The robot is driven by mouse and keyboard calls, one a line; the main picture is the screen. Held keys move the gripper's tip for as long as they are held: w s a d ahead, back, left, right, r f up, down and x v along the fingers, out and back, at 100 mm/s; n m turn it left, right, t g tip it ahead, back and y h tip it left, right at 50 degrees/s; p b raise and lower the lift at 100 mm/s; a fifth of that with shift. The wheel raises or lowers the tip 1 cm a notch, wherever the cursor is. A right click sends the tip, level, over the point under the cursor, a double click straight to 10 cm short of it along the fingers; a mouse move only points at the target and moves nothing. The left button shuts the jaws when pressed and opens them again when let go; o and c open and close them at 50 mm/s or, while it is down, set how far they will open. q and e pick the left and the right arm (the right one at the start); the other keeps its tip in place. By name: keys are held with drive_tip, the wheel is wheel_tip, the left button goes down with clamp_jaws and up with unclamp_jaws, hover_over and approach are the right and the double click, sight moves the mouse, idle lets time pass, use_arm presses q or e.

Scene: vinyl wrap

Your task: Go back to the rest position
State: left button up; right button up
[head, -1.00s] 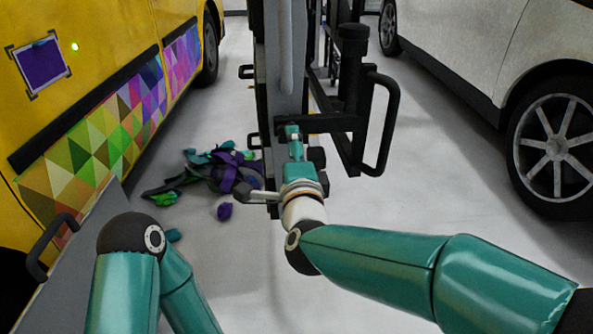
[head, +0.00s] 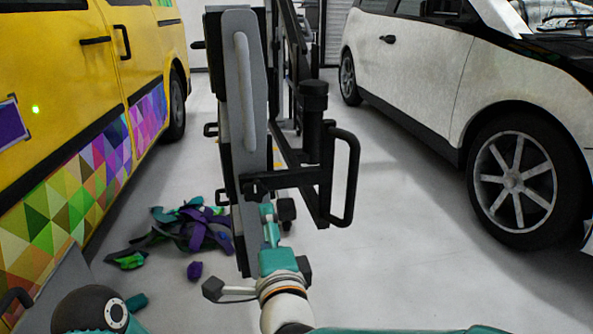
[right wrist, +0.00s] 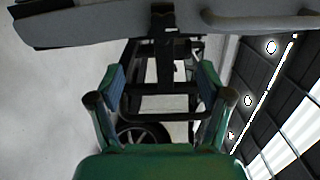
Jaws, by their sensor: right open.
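My right gripper (right wrist: 160,105) is open in the right wrist view, with its two fingers spread and nothing between them. In the head view the right gripper (head: 268,225) is in front of the lower part of a tall grey panel on a black frame (head: 247,130). I cannot tell from here whether it touches the panel. My left arm's dark joint shows at the bottom left of the head view, but the left gripper is out of view.
A yellow van (head: 90,110) with a colourful triangle pattern stands at left, a white car (head: 430,80) at right. Crumpled purple, green and dark scraps (head: 190,228) lie on the floor left of the panel. The floor (head: 400,270) between panel and car is clear.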

drive_tip(key=w+d+f+m+g+h+p, duration=0.25)
drive_tip(key=w+d+f+h, duration=0.35)
drive_tip(key=d+f, duration=0.5)
drive_tip(key=d+f+g+p, duration=0.2)
drive_tip(key=d+f, duration=0.7)
drive_tip(key=f, duration=0.1)
drive_tip(key=s+d+f+n+g+p, duration=0.1)
drive_tip(key=s+d+f+n+g, duration=0.35)
drive_tip(key=f, duration=0.55)
drive_tip(key=s+f+n+g+y+p, duration=0.1)
drive_tip(key=s+f+n+g+y, duration=0.15)
drive_tip(key=s+f, duration=0.45)
drive_tip(key=s+f+n+g+y+p, duration=0.1)
drive_tip(key=s+f+n+g, duration=0.2)
drive_tip(key=s, duration=0.8)
drive_tip(key=s+a+n+g, duration=0.2)
drive_tip(key=s+a+n, duration=0.1)
drive_tip(key=s+n, duration=0.25)
wheel_tip(320, 180, up, 38)
drive_tip(key=p, duration=3.7)
drive_tip(key=shift+s+f+y+p, duration=0.25)
drive_tip(key=shift+s+y+p, duration=0.05)
drive_tip(key=shift+y, duration=0.15)
